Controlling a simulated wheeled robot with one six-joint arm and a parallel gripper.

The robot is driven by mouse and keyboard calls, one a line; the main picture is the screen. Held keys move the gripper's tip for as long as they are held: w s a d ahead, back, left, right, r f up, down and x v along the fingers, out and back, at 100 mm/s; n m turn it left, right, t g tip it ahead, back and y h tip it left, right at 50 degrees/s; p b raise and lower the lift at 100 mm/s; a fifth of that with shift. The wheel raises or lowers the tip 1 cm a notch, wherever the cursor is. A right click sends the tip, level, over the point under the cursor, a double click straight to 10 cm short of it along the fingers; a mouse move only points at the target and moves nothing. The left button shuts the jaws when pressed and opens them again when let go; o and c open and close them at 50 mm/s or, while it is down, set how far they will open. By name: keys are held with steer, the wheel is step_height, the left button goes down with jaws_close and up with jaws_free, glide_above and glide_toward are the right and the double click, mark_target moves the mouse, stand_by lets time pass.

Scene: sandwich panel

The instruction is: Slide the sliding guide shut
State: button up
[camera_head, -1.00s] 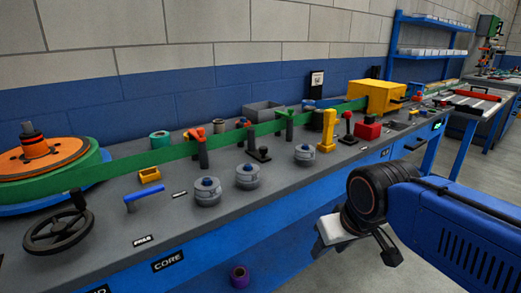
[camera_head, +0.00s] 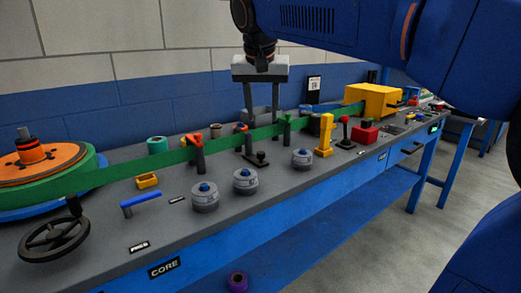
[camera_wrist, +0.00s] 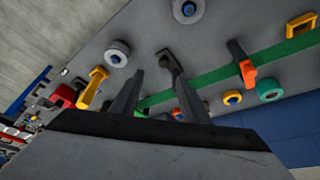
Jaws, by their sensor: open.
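I cannot tell for sure which part is the sliding guide. A small black handle on a flat dark base (camera_head: 258,159) stands on the panel in front of the green strip (camera_head: 170,160); it also shows in the wrist view (camera_wrist: 167,56), just beyond the fingertips. Orange-topped dark posts (camera_head: 197,152) stand along the strip, one also in the wrist view (camera_wrist: 246,70). My gripper (camera_head: 261,108) is open and empty, pointing down over the back of the bench. In the wrist view its fingers (camera_wrist: 159,78) are apart with nothing between them. In the head view the finger ends overlap the posts behind the strip.
A yellow post (camera_head: 325,136), a red block (camera_head: 365,135) and a yellow box (camera_head: 373,98) stand to the right. Grey round knobs (camera_head: 245,181) line the front. A handwheel (camera_head: 55,240) and an orange reel (camera_head: 40,160) are at left. Floor at right is clear.

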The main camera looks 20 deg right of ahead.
steer(key=w+a+r, duration=0.1)
steer(key=w, duration=0.1)
glide_toward(261, 152)
steer(key=x, duration=0.8)
steer(key=shift+s+a+f, duration=0.1)
